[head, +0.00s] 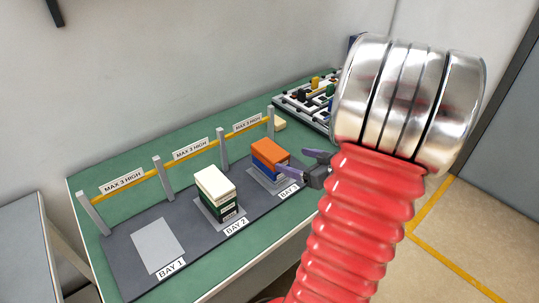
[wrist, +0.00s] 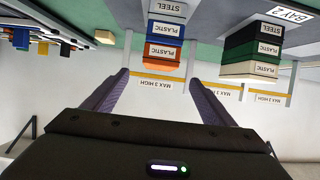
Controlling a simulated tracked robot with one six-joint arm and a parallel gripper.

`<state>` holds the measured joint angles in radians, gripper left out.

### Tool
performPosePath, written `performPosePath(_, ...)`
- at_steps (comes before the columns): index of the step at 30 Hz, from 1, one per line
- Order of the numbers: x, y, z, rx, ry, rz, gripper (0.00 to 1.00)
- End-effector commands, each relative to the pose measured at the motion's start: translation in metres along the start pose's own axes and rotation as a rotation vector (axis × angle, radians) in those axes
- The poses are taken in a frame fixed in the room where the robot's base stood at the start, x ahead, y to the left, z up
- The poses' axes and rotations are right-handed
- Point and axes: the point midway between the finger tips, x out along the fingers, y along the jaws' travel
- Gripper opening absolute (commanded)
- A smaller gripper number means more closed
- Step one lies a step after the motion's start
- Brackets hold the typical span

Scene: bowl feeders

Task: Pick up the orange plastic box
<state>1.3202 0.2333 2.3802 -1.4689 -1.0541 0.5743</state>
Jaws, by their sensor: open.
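The orange plastic box (head: 270,149) is on top of a stack in the rightmost bay, above a blue plastic box (head: 266,168). In the wrist view, which is upside down, the orange box (wrist: 161,64) shows with a PLASTIC label, and the blue box (wrist: 165,39) and a steel-labelled box (wrist: 167,10) are under it. My gripper (head: 290,163) is open and empty at the right of this stack in the head view. In the wrist view my gripper (wrist: 159,76) has its fingers spread, with the orange box ahead between their tips. No contact is visible.
A stack with a cream box (head: 214,186) on top stands in Bay 2. Bay 1 (head: 158,240) is empty. Grey posts carry a yellow MAX 3 HIGH bar (head: 143,180) behind the bays. A rack of small coloured parts (head: 315,95) stands at the back right.

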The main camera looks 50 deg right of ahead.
Motion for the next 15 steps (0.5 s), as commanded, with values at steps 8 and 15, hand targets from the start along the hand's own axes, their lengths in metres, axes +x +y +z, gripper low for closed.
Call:
performPosePath(8,0.026,-0.001,0.000,-0.001,-0.001,-0.004,0.78)
performPosePath(15,0.059,-0.001,0.001,0.000,-0.001,-0.002,0.78)
